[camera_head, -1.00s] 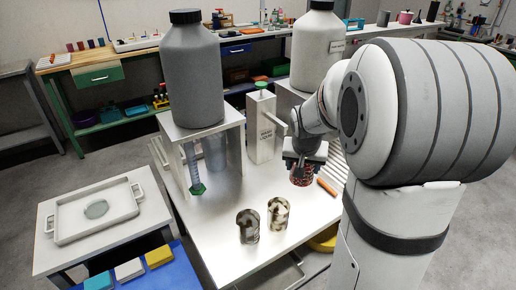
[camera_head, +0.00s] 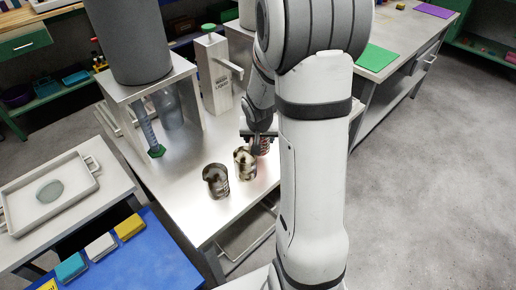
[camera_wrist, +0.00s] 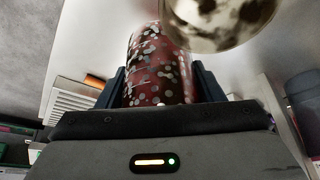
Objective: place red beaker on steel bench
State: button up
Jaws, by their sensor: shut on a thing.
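My gripper (camera_head: 262,136) is shut on the red beaker (camera_head: 265,148), which also shows in the wrist view (camera_wrist: 157,72) as a red, white-speckled cylinder between the two dark fingers. It is over the steel bench (camera_head: 178,202), near its right side. I cannot tell whether its base touches the bench. In the head view my arm hides part of it.
Two dark-speckled beakers stand on the bench, one (camera_head: 216,181) left and one (camera_head: 245,163) close beside the red beaker; the nearer shows large in the wrist view (camera_wrist: 222,22). A green-footed cylinder (camera_head: 151,132) stands farther left. The bench's front left is clear.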

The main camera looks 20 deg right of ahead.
jog(key=shift+f+b, duration=0.9)
jog(key=shift+f, duration=1.1)
jog(key=shift+f, duration=0.2)
jog(key=o, duration=1)
jog(key=shift+r, duration=0.1)
jog(key=shift+c, duration=0.2)
jog(key=shift+r, duration=0.1)
jog(key=shift+r, duration=0.35)
jog(key=p+v, duration=0.3)
jog(key=v, duration=0.8)
jog(key=s+a+r+n, duration=0.1)
jog(key=s+a+r, duration=0.1)
jog(key=s, duration=0.3)
jog(key=s+a+r+n+g+y, duration=0.1)
jog(key=s+a+r+n, duration=0.1)
jog(key=s, duration=0.4)
jog(key=s+a+r+n+y, duration=0.1)
jog(key=s+a+r+n, duration=0.1)
jog(key=s+a+r, duration=0.2)
jog(key=shift+s+a+r+g, duration=0.25)
jog(key=shift+s+a+g, duration=0.15)
jog(key=shift+s+a, duration=0.5)
